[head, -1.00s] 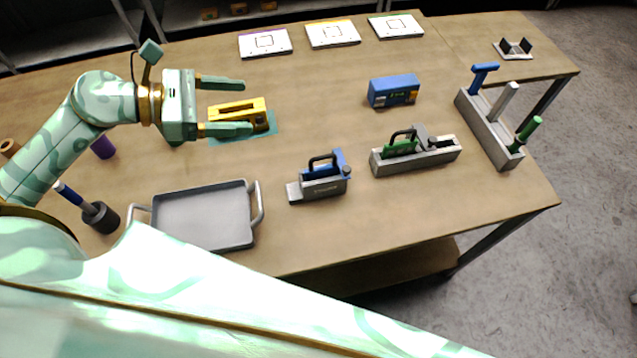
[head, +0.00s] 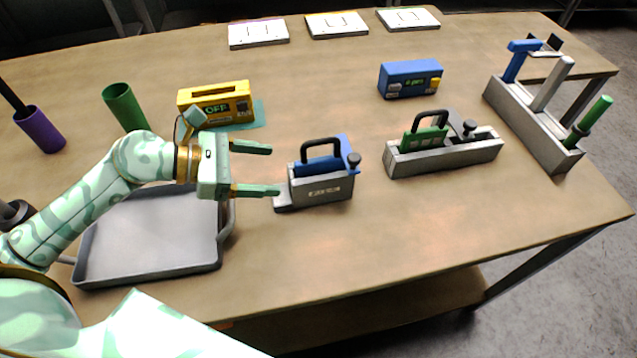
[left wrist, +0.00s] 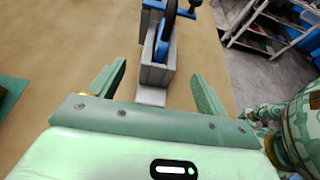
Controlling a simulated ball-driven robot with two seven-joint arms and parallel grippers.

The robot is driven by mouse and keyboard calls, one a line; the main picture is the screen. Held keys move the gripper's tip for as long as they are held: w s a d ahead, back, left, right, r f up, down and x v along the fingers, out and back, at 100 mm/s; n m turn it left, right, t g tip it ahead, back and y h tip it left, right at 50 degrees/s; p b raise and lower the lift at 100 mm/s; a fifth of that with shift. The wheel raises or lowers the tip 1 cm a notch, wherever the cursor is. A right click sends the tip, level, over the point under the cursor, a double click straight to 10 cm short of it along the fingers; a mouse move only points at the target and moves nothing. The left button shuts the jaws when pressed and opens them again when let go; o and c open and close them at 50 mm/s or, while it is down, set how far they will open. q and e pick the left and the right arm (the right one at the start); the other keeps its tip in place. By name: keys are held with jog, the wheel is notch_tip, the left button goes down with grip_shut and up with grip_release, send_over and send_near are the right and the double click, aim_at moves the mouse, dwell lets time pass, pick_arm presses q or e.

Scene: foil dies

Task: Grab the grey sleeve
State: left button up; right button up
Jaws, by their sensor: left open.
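The grey sleeve (head: 322,191) stands on the table in the middle of the head view, with a low step at its left end. A blue die (head: 348,150) with a black handle (head: 321,142) sits in it. My left gripper (head: 276,170) is open and empty, just left of the sleeve, its fingers pointing at it. In the left wrist view the sleeve (left wrist: 151,96) lies ahead, its near end between the two open fingers with gaps on both sides. Contact with the fingers is not seen. My right gripper is not in view.
A grey tray (head: 150,265) lies below my left arm. A longer grey holder with a green die (head: 445,158) stands to the right. A yellow box (head: 215,97), a blue box (head: 410,76) and a rack of handled tools (head: 535,125) stand farther off. The table front is clear.

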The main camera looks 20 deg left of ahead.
aim_at(295, 171)
pick_arm(q)
jog(key=x, duration=0.6)
jog(key=shift+w+d+f+b, duration=0.1)
jog(key=shift+b, duration=0.2)
jog(key=x, duration=0.4)
jog(key=shift+w+d+f+b, duration=0.2)
jog(key=shift+w+d+b, duration=0.05)
jog(key=shift+d+b, duration=0.05)
jog(key=c, duration=1.2)
jog(key=shift+r, duration=0.1)
jog(key=shift+c, duration=0.2)
jog(key=shift+r, duration=0.1)
